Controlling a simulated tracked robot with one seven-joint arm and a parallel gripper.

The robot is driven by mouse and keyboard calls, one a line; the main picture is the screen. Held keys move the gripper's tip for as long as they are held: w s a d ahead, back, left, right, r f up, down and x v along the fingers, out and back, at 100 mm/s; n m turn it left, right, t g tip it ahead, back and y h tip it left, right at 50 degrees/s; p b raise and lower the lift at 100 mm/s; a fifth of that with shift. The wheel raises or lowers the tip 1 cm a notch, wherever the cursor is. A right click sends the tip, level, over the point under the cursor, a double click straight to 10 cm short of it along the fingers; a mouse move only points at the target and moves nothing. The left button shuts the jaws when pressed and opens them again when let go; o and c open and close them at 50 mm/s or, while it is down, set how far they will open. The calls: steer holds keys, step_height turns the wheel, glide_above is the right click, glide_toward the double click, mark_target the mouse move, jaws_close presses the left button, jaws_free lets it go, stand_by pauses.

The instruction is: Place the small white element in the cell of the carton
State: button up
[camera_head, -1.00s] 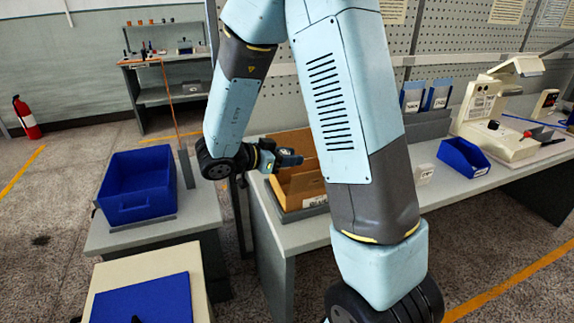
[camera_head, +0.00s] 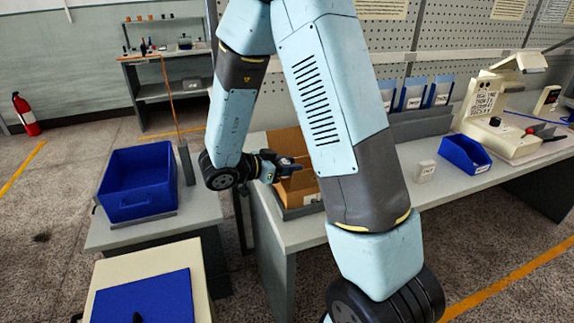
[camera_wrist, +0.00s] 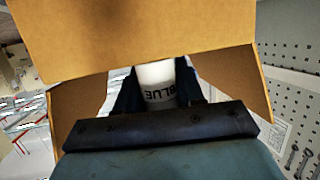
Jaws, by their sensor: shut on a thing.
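The small white element (camera_wrist: 156,82) is a white cylinder with a grey band lettered "BLUE". It sits between the two dark fingers of my gripper (camera_wrist: 154,88), which is shut on it. In the head view my gripper (camera_head: 290,167) is at the brown open carton (camera_head: 284,143), beside my forearm. The carton stands at the left end of the bench, partly hidden by my arm. In the wrist view the carton's cardboard flaps and walls (camera_wrist: 130,35) surround the fingers. The cell and the carton floor are hidden, so I cannot tell how deep the element is.
A blue bin (camera_head: 137,183) stands on a low table to the left. On the long bench (camera_head: 400,207) are a small white block (camera_head: 424,171), a small blue bin (camera_head: 465,154) and a cream machine (camera_head: 500,120). A pegboard wall rises behind.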

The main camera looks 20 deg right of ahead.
steer(key=shift+f, duration=0.25)
steer(key=o, duration=1)
